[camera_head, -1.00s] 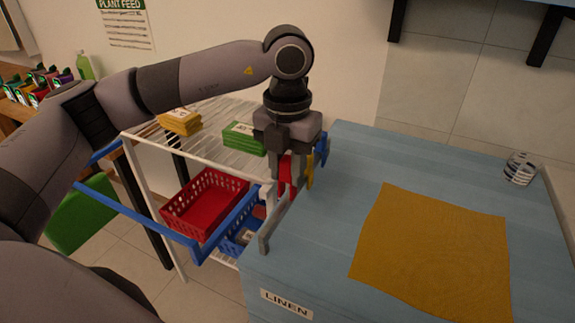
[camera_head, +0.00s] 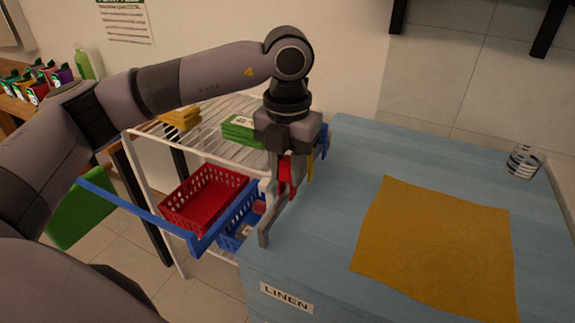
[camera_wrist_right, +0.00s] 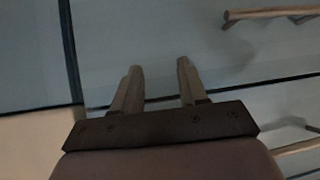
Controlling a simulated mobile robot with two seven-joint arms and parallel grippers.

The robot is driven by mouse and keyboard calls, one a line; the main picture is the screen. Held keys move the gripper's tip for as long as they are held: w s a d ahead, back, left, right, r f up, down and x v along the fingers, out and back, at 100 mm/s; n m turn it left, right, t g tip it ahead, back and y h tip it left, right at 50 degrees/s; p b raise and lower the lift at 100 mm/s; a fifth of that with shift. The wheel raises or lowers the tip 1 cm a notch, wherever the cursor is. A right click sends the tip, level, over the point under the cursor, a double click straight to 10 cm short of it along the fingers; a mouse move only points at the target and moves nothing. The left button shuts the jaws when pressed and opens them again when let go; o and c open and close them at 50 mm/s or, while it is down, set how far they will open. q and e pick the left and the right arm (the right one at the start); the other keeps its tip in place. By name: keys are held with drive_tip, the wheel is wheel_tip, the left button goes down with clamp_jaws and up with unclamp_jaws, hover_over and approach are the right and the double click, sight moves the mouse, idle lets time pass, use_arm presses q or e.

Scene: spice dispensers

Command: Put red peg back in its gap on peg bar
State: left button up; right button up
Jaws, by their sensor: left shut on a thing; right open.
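My left gripper (camera_head: 285,186) points down at the left edge of the blue linen top, shut on the red peg (camera_head: 286,174). The grey peg bar (camera_head: 266,222) runs along that edge, right below and in front of the gripper. A yellow peg (camera_head: 310,166) and a blue peg (camera_head: 323,146) stand behind the red one, partly hidden by the gripper. A white peg (camera_head: 265,187) shows just left of the gripper. I cannot tell whether the red peg touches the bar. My right gripper (camera_wrist_right: 158,82) is open and empty in the right wrist view.
A mustard cloth (camera_head: 435,245) lies on the linen top (camera_head: 350,150), with a striped cup (camera_head: 523,162) at the back right. Left of it, a white wire rack holds green packs (camera_head: 240,130), a red basket (camera_head: 205,198) and a blue basket (camera_head: 240,225). A blue rail (camera_head: 130,212) crosses in front.

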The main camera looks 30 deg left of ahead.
use_arm(q)
drive_tip(key=shift+f+b, duration=0.95)
drive_tip(key=shift+f, duration=0.35)
use_arm(e)
drive_tip(key=shift+f, duration=1.05)
use_arm(q)
drive_tip(key=o, duration=0.9)
use_arm(e)
drive_tip(key=shift+r, duration=0.1)
use_arm(q)
drive_tip(key=shift+r+p, duration=0.55)
drive_tip(key=shift+r, duration=0.2)
wheel_tip(320, 180, up, 2)
drive_tip(key=shift+p, duration=0.65)
drive_tip(key=shift+r+p, duration=0.45)
drive_tip(key=shift+r, duration=0.2)
drive_tip(key=shift+r+p, duration=1.45)
drive_tip(key=shift+r, duration=0.75)
use_arm(e)
wheel_tip(320, 180, up, 6)
